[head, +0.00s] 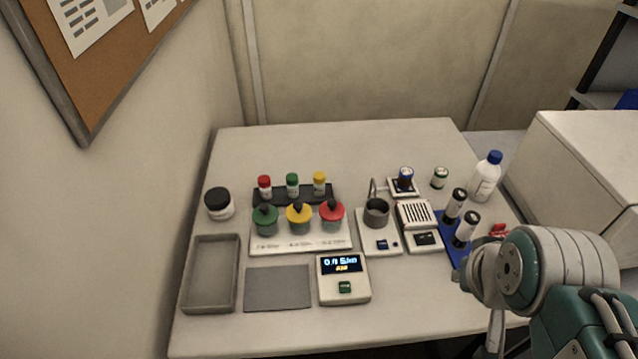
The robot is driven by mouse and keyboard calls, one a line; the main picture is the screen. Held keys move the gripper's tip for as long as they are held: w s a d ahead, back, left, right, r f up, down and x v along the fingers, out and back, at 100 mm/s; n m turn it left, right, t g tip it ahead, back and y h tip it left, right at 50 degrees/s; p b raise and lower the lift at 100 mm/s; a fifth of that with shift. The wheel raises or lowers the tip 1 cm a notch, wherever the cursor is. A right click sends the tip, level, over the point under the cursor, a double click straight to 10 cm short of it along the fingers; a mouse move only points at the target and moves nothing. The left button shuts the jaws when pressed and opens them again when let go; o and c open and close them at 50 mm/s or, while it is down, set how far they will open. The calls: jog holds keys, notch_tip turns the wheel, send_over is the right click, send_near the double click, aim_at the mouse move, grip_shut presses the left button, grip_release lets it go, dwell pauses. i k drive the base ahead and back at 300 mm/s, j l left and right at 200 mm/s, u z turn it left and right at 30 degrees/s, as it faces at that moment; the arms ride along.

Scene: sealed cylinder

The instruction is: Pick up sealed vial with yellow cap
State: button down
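The vial with the yellow cap (319,183) stands upright in a black rack (262,196) toward the back of the table. It is the rightmost of three vials there, beside a green-capped vial (292,185) and a red-capped vial (265,187). The rack hides its lower part. A separate jar with a yellow lid (299,217) stands in front of the rack. My arm is at the lower right of the head view, well apart from the vial. The end of my gripper (494,345) shows only partly at the bottom edge, and its fingers cannot be made out.
Green- and red-lidded jars (332,214) stand on a white base (300,245) before the rack. A digital display (343,279), grey mat (278,288) and grey tray (190,274) lie in front. A cup stand (376,213), blue rack (452,238) and white bottle (486,178) stand right. The back is clear.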

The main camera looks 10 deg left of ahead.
aim_at(319, 183)
jog(key=i+u, duration=0.1)
jog(key=u, duration=0.75)
